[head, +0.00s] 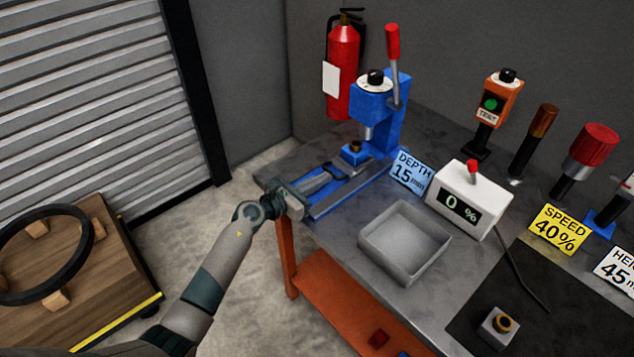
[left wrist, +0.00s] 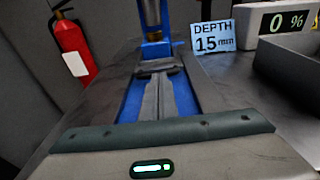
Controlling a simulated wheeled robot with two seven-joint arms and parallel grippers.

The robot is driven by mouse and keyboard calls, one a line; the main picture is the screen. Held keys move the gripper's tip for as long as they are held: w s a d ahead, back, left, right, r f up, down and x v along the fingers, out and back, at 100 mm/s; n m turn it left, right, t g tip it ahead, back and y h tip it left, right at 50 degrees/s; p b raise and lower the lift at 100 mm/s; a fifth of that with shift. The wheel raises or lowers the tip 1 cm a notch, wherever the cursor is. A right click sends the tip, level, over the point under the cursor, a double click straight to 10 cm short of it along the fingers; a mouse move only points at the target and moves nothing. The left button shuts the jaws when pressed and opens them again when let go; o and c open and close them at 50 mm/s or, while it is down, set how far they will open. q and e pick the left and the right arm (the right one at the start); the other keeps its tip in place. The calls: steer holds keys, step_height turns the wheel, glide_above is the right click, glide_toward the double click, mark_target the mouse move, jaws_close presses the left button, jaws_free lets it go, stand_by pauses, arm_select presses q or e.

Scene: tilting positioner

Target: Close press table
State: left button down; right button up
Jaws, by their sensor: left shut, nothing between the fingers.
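The blue press (head: 390,120) stands at the back of the bench, with a red-knobbed lever and a dial on top. Its blue press table (head: 355,158) sits low on the blue rails (head: 345,195), below the ram, with a brass-coloured piece on it. The table also shows in the left wrist view (left wrist: 155,50), straight beyond my fingers. My left gripper (head: 328,172) is shut and empty, reaching along the rails from their front end. Its fingertips (left wrist: 155,68) are close to the table's front; I cannot tell whether they touch. My right gripper is not in view.
A blue "DEPTH 15 mm" card (head: 408,172), a grey tray (head: 404,243) and a white display box reading 0 % (head: 468,200) stand right of the rails. A red fire extinguisher (head: 342,70) is behind. A wooden platform (head: 100,265) is at left.

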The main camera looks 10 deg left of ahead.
arm_select(q)
steer(key=shift+v, duration=0.9)
steer(key=b+v, duration=0.2)
steer(key=v, duration=1.3)
steer(key=shift+s+a+b, duration=0.15)
steer(key=shift+s+b, duration=0.15)
steer(key=shift+b, duration=0.05)
